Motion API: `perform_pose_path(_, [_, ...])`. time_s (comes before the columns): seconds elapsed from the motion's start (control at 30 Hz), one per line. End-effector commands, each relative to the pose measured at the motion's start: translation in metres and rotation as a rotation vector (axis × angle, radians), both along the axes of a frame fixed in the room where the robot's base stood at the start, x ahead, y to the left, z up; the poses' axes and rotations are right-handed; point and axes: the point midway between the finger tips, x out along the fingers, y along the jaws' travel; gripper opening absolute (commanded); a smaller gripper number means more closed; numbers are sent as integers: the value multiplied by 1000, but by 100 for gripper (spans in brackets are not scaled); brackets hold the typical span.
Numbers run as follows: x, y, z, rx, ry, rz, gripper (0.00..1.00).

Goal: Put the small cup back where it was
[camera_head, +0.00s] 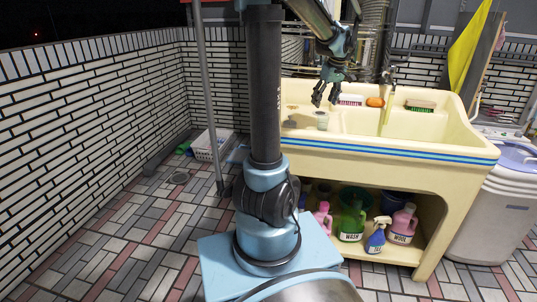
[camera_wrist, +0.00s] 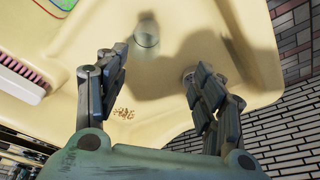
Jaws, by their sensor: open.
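A white brush (camera_head: 350,100), an orange item (camera_head: 375,102) and a dark-topped brush (camera_head: 420,106) lie along the back of the sink. Several bottles, including a green one (camera_head: 352,220), stand underneath. A white basket (camera_head: 212,145) sits by the wall.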

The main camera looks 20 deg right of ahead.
Motion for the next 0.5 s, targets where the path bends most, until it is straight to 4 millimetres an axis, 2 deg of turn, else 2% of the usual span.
perform_pose_path(0.03, [1,21,0,2,4,5,62])
perform_pose_path(0.27, [-9,127,-4,9,33,-9,62])
perform_pose_path(0.5, [-43,225,-22,10,60,-27,62])
